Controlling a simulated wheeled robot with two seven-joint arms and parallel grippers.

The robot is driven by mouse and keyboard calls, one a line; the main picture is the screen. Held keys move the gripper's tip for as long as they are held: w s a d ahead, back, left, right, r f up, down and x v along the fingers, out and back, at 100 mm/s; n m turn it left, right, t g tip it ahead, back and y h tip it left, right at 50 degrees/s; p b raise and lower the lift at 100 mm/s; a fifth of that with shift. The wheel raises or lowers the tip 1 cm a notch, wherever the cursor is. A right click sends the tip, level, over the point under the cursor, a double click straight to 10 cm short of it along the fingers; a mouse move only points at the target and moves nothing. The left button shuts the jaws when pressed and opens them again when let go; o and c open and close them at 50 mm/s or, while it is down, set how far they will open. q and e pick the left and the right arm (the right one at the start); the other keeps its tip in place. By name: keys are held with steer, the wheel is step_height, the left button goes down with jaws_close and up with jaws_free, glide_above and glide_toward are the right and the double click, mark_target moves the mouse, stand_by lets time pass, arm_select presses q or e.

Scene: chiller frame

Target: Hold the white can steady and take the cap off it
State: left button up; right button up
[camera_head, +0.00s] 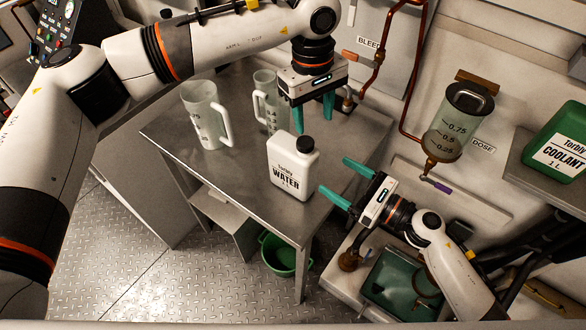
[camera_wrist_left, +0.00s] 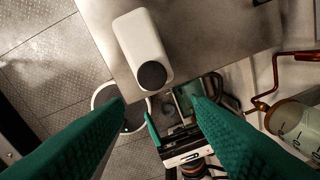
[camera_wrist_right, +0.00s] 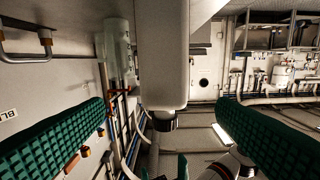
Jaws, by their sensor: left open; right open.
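The white can (camera_head: 288,172), labelled WATER, stands upright near the right end of the metal table. Its black cap (camera_head: 304,144) is on its top; the cap also shows in the left wrist view (camera_wrist_left: 151,75) and the right wrist view (camera_wrist_right: 163,122). My left gripper (camera_head: 313,114) is open, pointing down above and behind the can, apart from it. My right gripper (camera_head: 340,181) is open and empty to the right of the can, its fingers pointing at the can's side. In the right wrist view the can's body (camera_wrist_right: 162,50) shows between its fingers.
Two measuring jugs, a larger one (camera_head: 203,112) and a smaller one (camera_head: 265,95), stand on the table (camera_head: 235,178) left of and behind the can. A green bucket (camera_head: 280,260) is below. A dosing vessel (camera_head: 460,122) and green coolant can (camera_head: 562,150) are at right.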

mark_target(297, 156)
arm_select(q)
steer(key=shift+w+a+r+y, duration=0.3)
steer(key=shift+w+a+y, duration=0.1)
steer(key=shift+a, duration=0.3)
arm_select(e)
steer(key=shift+n+g, duration=0.3)
steer(key=x, duration=1.2)
steer(key=shift+s+a+f, duration=0.1)
steer(key=shift+c, duration=0.2)
